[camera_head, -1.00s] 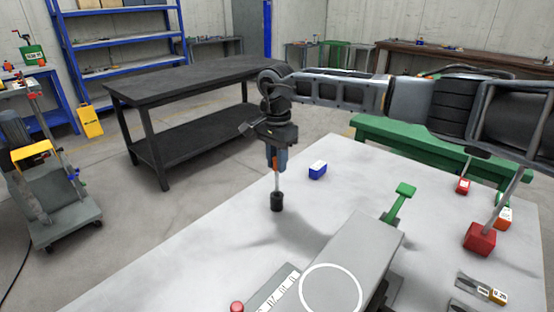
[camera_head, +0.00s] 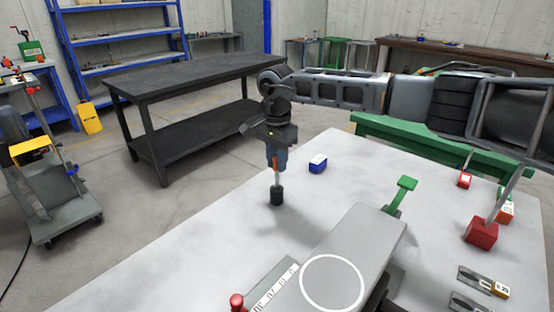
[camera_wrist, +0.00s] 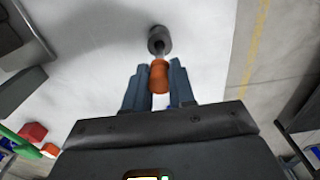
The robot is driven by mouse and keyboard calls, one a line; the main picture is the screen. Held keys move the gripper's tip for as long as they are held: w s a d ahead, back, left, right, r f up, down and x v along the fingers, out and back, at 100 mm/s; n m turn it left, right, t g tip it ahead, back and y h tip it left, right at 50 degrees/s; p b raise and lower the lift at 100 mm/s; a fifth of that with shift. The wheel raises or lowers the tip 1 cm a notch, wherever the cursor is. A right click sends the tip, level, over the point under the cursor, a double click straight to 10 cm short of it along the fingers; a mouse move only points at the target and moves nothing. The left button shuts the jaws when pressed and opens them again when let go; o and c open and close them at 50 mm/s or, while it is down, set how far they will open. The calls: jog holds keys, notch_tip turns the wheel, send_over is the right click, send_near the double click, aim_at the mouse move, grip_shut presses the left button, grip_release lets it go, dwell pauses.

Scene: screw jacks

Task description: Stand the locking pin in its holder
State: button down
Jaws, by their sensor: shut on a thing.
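The locking pin has an orange grip (camera_head: 276,163) and a thin grey shaft. My gripper (camera_head: 276,157) points down and is shut on the orange grip, holding the pin upright. The holder, a small black cylinder (camera_head: 277,197), stands on the pale table directly below. The shaft's lower end meets the top of the holder and looks to be inside it; how deep is hidden. In the wrist view the orange grip (camera_wrist: 159,77) sits between the two blue-grey fingers (camera_wrist: 157,80), with the dark holder (camera_wrist: 159,40) just beyond and in line with it.
A blue block (camera_head: 318,164) stands on the table (camera_head: 220,250) a little right of the holder. A grey jack plate with a white ring (camera_head: 333,283) and a green lever (camera_head: 402,193) lie nearer the front right. Red blocks (camera_head: 481,232) stand farther right. The table left of the holder is clear.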

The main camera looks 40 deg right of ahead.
jog(key=shift+f+b, duration=0.4)
jog(key=shift+f, duration=0.3)
jog(key=c, duration=0.9)
grip_release()
jog(key=shift+o, duration=0.2)
jog(key=shift+r+b, duration=0.4)
jog(key=shift+r, duration=3.5)
